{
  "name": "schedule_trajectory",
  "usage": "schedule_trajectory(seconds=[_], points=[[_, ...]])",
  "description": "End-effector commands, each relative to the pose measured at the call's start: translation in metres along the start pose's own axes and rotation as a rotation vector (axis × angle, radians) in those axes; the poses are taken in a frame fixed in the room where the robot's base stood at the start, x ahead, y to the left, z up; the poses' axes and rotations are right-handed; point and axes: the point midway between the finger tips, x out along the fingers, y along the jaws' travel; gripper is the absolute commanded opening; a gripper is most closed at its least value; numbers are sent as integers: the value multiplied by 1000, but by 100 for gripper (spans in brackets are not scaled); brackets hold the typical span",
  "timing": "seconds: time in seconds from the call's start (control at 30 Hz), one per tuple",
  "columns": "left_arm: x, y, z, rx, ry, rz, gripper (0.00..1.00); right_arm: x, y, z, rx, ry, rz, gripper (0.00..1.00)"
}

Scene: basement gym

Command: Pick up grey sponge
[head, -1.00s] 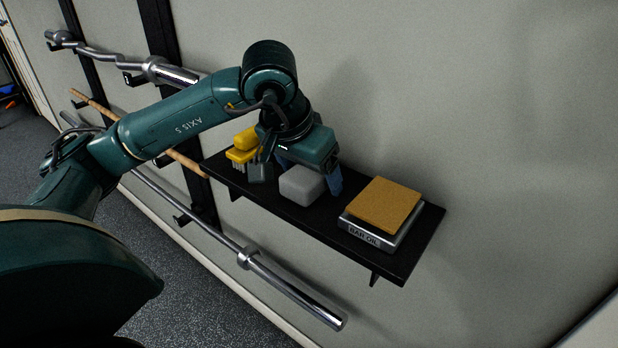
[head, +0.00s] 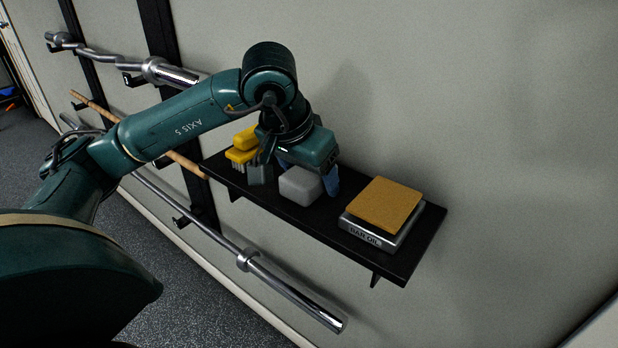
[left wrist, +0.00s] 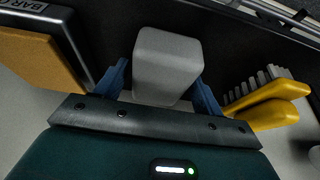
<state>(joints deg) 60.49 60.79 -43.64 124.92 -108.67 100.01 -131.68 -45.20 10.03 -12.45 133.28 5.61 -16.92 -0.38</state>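The grey sponge (head: 300,186) is a rounded light-grey block on the black wall shelf. It shows at the top middle of the left wrist view (left wrist: 167,62). My left gripper (head: 308,176) is down at the sponge from above, with one blue finger on each side of it. The fingers also show in the left wrist view (left wrist: 162,90). A narrow gap shows between the sponge and the finger at picture left there; the other finger is very close to it, and contact cannot be told. The sponge rests on the shelf. My right gripper is not in view.
The black shelf (head: 415,262) also holds a yellow brush (head: 241,155) beside the sponge, close to the gripper, and a tan block (head: 386,204) on a "BAR OIL" tin (head: 362,239) at the right. Metal bars (head: 290,290) hang on the wall below and left.

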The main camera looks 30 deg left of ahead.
Motion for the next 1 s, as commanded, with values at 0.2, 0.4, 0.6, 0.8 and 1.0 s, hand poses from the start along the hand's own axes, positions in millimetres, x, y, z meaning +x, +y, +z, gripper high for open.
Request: schedule_trajectory(seconds=[0.2, 0.4, 0.6, 0.8, 1.0], points=[[0, 0, 0, 0, 0, 0, 51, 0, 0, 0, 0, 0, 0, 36], [0, 0, 0, 0, 0, 0, 34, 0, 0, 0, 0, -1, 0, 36], [0, 0, 0, 0, 1, 0, 32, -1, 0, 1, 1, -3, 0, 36], [-10, 0, -4, 0, 2, 0, 32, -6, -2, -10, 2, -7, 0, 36], [-49, 0, -22, 0, 8, 2, 32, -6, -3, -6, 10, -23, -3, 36]])
